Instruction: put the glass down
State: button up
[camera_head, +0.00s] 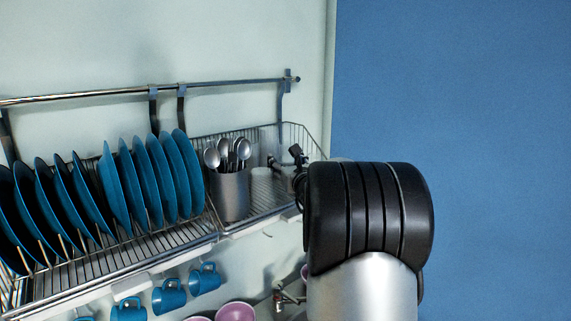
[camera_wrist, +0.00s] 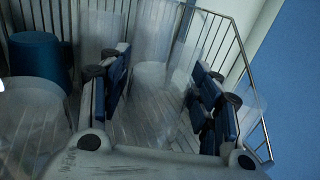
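My gripper (camera_wrist: 162,62) is at the right end of the wire dish rack (camera_head: 263,212), with its two fingers well apart. A clear glass (camera_wrist: 155,95) shows between the fingers in the wrist view. The glass is faint, and I cannot tell whether the finger pads press on it or stand clear of it. Rack wires show through and around it; whether its base touches them is unclear. In the head view my wrist and arm hide most of this spot, and only a dark fingertip part (camera_head: 297,155) shows.
More clear glasses stand close by, behind the fingers (camera_wrist: 152,28) and at the lower left (camera_wrist: 38,135). A metal cup (camera_head: 230,196) with spoons stands left of my gripper. Blue plates (camera_head: 140,178) fill the rack further left. Blue mugs (camera_head: 168,297) hang below. A wire rail (camera_wrist: 240,50) edges the rack.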

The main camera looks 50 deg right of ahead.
jog(key=shift+r, duration=0.15)
jog(key=shift+s+a, duration=0.1)
jog(key=shift+s, duration=0.2)
jog(key=b+v, duration=0.1)
jog(key=v, duration=1)
jog(key=shift+s+a+b, duration=0.15)
jog(key=shift+s+b, duration=0.05)
jog(key=shift+b, duration=0.2)
